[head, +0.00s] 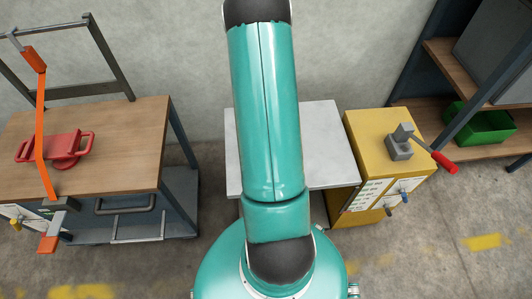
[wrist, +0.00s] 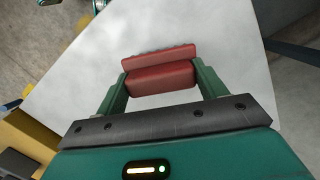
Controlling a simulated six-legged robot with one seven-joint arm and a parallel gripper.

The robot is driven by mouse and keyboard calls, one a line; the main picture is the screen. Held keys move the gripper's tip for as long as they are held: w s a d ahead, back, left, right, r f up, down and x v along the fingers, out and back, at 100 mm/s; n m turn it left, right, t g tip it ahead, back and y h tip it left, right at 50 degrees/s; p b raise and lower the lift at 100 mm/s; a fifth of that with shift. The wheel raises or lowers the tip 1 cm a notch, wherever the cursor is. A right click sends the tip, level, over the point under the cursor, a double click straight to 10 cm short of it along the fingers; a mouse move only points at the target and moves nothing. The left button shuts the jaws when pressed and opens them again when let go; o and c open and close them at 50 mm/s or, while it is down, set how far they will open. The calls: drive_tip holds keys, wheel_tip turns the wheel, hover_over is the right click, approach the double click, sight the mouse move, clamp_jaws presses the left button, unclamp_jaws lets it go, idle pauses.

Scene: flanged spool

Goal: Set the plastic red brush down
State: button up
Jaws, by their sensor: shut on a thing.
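The red brush (wrist: 158,57) shows in the wrist view as a dull red block with a ribbed far strip. My gripper (wrist: 161,80) has its two green fingers on either side of the brush and is shut on it. The pale grey-white table top (wrist: 245,65) lies below the brush. I cannot tell whether the brush touches it or hangs above it. In the head view the same table (head: 330,140) stands in the middle, and my teal arm covers much of it. My gripper and the brush are hidden there.
A yellow cabinet (head: 378,190) with a grey red-handled crank tool (head: 400,143) stands right of the table. A wooden workbench (head: 120,140) at left carries a red two-handled object (head: 58,146) and an orange clamp (head: 41,120). A green bin (head: 482,125) sits on shelving. The visible table top is clear.

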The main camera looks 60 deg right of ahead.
drive_tip(key=shift+f, duration=0.75)
drive_tip(key=shift+f, duration=0.1)
drive_tip(key=o, duration=1.3)
drive_tip(key=r, duration=0.4)
drive_tip(key=d+r, duration=0.1)
drive_tip(key=r, duration=0.7)
drive_tip(key=shift+w+d+r, duration=0.1)
drive_tip(key=shift+w+d, duration=0.15)
drive_tip(key=shift+w, duration=0.05)
